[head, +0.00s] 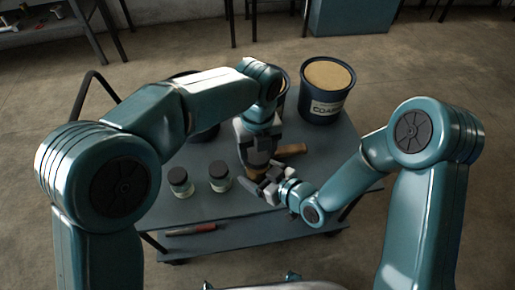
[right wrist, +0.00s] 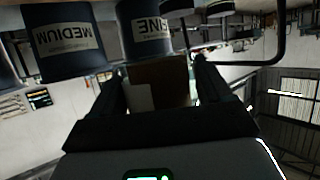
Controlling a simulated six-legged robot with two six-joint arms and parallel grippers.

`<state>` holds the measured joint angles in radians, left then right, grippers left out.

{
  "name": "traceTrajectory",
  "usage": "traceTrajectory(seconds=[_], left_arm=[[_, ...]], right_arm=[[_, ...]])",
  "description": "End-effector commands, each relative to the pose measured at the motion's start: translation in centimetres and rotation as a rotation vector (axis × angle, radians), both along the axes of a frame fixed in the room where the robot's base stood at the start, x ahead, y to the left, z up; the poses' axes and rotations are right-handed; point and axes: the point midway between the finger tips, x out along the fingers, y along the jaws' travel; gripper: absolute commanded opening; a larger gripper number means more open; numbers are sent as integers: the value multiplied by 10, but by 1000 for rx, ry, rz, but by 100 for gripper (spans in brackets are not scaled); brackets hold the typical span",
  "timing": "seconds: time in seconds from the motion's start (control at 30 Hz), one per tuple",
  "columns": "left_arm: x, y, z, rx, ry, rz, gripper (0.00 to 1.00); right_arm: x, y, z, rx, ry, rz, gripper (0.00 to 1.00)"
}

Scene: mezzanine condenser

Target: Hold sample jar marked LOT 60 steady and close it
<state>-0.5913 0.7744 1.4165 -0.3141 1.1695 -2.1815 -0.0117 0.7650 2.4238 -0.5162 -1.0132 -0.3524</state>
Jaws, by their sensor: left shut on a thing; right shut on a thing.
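The sample jar (head: 257,172), brown, is mostly hidden between my two grippers above the cart top. In the right wrist view the jar (right wrist: 172,82) is a brown shape with a blank-looking pale patch between the fingers; LOT 60 cannot be read. My right gripper (head: 266,186) is shut on the jar from the side; its fingers also show in the right wrist view (right wrist: 160,90). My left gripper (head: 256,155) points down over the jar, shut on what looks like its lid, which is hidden. Whether the lid is seated cannot be seen.
Two dark-lidded jars (head: 180,182) (head: 219,176) stand on the cart top (head: 330,165) to the left. A wooden-looking piece (head: 291,150) lies right of the grippers. The COARSE tub (head: 327,90) stands at the back; MEDIUM (right wrist: 68,45) and another tub (right wrist: 150,32) show upside down.

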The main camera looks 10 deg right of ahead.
Motion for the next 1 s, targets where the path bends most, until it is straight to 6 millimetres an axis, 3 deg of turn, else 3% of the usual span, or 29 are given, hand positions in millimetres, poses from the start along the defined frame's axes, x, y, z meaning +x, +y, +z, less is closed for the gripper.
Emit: traceTrajectory(seconds=[0.1, 0.2, 0.33, 0.37, 0.43, 0.47, 0.77, 0.87, 1.0], left_arm=[[0, 0, 1, -1, 0, -270, 35], [0, 0, 1, -1, -1, -435, 35], [0, 0, 1, -1, -1, -422, 35], [0, 0, 1, -1, -1, -421, 66], [0, 0, 1, -1, -1, -421, 89], [0, 0, 1, -1, 0, -420, 93], [0, 0, 2, 0, -1, -419, 93], [0, 0, 11, -1, -3, -419, 93], [1, -1, 38, -3, -6, -420, 93]], right_arm=[[0, 0, 0, -1, 2, 0, 0], [0, 0, 0, -1, 2, 0, 0], [0, 0, -1, -1, 2, 0, 0], [0, 0, -1, -1, 2, 0, 0], [0, 0, 0, -1, 2, 0, 0], [0, 0, 0, -1, 2, 0, 0], [0, 0, 0, 0, 0, 0, 0], [0, 0, 0, 0, 0, 0, 0], [0, 0, 0, 1, -1, 0, 0]])
